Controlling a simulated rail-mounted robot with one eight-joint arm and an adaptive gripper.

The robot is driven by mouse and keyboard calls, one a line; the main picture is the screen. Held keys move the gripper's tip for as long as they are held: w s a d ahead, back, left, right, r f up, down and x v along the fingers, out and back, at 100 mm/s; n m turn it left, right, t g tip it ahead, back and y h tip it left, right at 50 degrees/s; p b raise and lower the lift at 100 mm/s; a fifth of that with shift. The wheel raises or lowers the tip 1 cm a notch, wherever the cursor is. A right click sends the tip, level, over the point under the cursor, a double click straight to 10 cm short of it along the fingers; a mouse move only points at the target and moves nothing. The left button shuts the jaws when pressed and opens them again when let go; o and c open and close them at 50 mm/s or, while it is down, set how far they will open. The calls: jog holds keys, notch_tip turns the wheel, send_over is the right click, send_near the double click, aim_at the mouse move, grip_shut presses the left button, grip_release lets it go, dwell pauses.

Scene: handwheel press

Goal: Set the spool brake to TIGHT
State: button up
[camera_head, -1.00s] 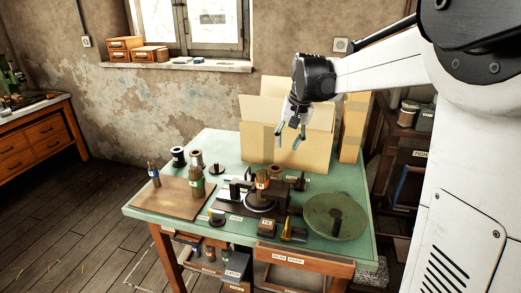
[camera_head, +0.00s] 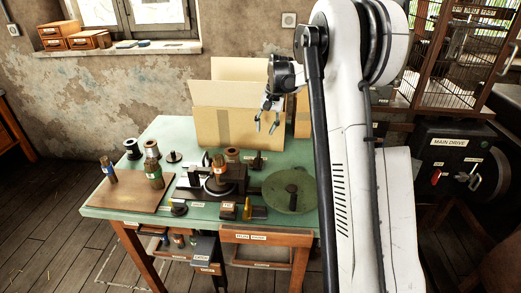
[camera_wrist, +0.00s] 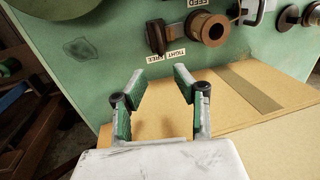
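The spool brake (camera_wrist: 156,34) is a small dark cylindrical part on the green table, with a white TIGHT / FREE label (camera_wrist: 165,56) beside it in the wrist view. I cannot tell which word it is set to. A brown spool (camera_wrist: 210,29) is to its right in that view. In the head view the brake (camera_head: 257,161) is small, at the back of the table near the cardboard box.
The open cardboard box (camera_head: 207,122) stands at the table's back, its flaps close below my gripper in the wrist view. The MAIN DRIVE box (camera_head: 450,160) stands right.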

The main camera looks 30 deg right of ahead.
aim_at(259, 152)
jog(key=f, duration=0.3)
jog(key=a+f, duration=0.1)
jog(key=f, duration=0.3)
jog(key=w+f, duration=0.1)
jog(key=f, duration=0.2)
jog(key=shift+w+a+f+p, duration=0.1)
jog(key=shift+a+f+p, duration=0.2)
jog(key=shift+a+p, duration=0.1)
grip_shut()
